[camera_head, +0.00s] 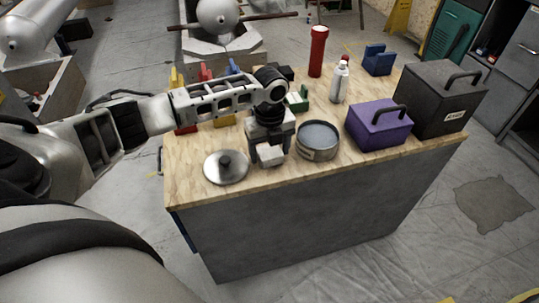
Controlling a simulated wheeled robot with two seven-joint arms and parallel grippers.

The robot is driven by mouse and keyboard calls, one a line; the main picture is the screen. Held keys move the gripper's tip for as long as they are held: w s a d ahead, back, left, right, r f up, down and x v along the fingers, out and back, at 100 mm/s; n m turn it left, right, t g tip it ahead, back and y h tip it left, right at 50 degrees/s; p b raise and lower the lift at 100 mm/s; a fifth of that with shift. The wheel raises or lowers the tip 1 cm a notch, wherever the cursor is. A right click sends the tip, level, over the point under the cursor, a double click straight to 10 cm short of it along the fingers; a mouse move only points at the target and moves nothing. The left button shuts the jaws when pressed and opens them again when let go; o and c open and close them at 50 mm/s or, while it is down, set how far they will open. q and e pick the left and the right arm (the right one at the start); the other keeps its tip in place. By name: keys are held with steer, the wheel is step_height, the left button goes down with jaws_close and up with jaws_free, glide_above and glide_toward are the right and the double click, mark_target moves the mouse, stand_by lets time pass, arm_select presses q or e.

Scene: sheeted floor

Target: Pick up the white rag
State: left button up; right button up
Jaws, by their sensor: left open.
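A small whitish, folded-looking thing (271,156), which I take to be the white rag, lies near the front edge of the wooden tabletop (200,198). My left gripper (270,151) points down over it from the left arm. Its fingers are open, one on each side of the whitish thing. The gripper hides part of it, and I cannot tell whether the fingers touch it. My right gripper is not in view.
A silver lid (226,168) lies close left of the gripper and a round pot (318,141) stands close right. A purple box (379,126), black toolbox (440,98), white bottle (340,84) and red cylinder (318,52) stand farther right and back.

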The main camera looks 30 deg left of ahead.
mark_target(270, 151)
arm_select(q)
steer(key=shift+f, duration=0.15)
steer(key=shift+c, duration=0.3)
steer(key=c, duration=0.7)
steer(key=shift+r, duration=0.5)
step_height(270, 151, up, 2)
steer(key=shift+r, duration=0.2)
steer(key=s+d+r+p, duration=0.1)
steer(key=s+d+r, duration=0.8)
steer(key=s, duration=0.1)
steer(key=shift+s+d+r+p, duration=0.2)
steer(key=shift+d+r+p, duration=0.05)
steer(key=shift+r+p, duration=0.1)
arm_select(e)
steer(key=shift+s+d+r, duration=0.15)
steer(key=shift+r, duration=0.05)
